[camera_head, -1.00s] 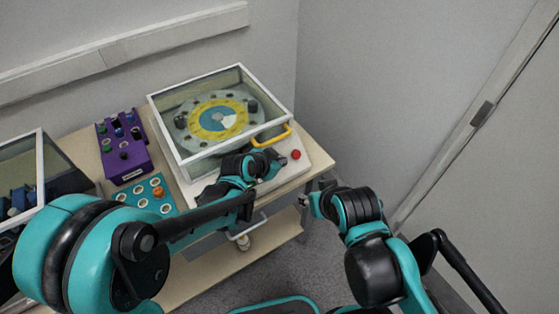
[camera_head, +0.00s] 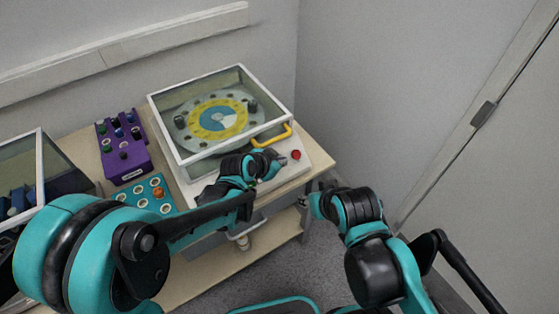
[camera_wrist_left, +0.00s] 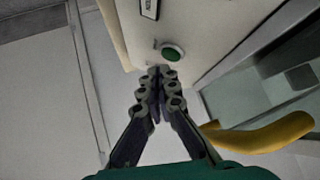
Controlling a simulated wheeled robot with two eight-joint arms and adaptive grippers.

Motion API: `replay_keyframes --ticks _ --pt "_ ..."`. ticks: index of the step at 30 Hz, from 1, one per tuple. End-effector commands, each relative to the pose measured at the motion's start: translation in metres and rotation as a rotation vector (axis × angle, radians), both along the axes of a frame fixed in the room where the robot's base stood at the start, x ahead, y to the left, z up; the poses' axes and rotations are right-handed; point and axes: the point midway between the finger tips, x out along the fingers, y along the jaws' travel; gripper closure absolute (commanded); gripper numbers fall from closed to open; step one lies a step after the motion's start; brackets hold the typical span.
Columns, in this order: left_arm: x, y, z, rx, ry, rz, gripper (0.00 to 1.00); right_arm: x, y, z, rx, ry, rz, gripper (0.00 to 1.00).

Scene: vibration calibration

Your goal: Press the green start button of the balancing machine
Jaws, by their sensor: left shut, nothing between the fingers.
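The balancing machine (camera_head: 300,168) stands on the table, with a white-framed transparent cover over a yellow and blue disc. Its green start button (camera_wrist_left: 172,51) shows in the left wrist view, on the pale panel just beyond my fingertips. My left gripper (camera_head: 278,160) is shut and empty over the machine's front panel; it also shows in the left wrist view (camera_wrist_left: 159,72). The tips appear very close to the button; I cannot tell whether they touch. In the head view my left arm seems to hide the button. My right gripper (camera_head: 309,203) is small and unclear, beyond the table's front right edge.
A yellow handle (camera_head: 272,138) is on the cover, near my left gripper; a red button (camera_head: 296,155) is to its right. A purple box (camera_head: 123,150) and a teal tray (camera_head: 129,195) are to the left. Floor at right is clear.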

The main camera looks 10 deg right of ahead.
Motion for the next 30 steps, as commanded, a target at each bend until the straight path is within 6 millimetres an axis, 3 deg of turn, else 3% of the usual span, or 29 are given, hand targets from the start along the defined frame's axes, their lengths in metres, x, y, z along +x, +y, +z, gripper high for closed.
replay_keyframes --ticks 30 --pt "0.0077 0.0028 -0.0092 0.0 0.0 0.0 1.0 0.0 0.0 -0.0096 0.0 0.0 0.0 0.6"
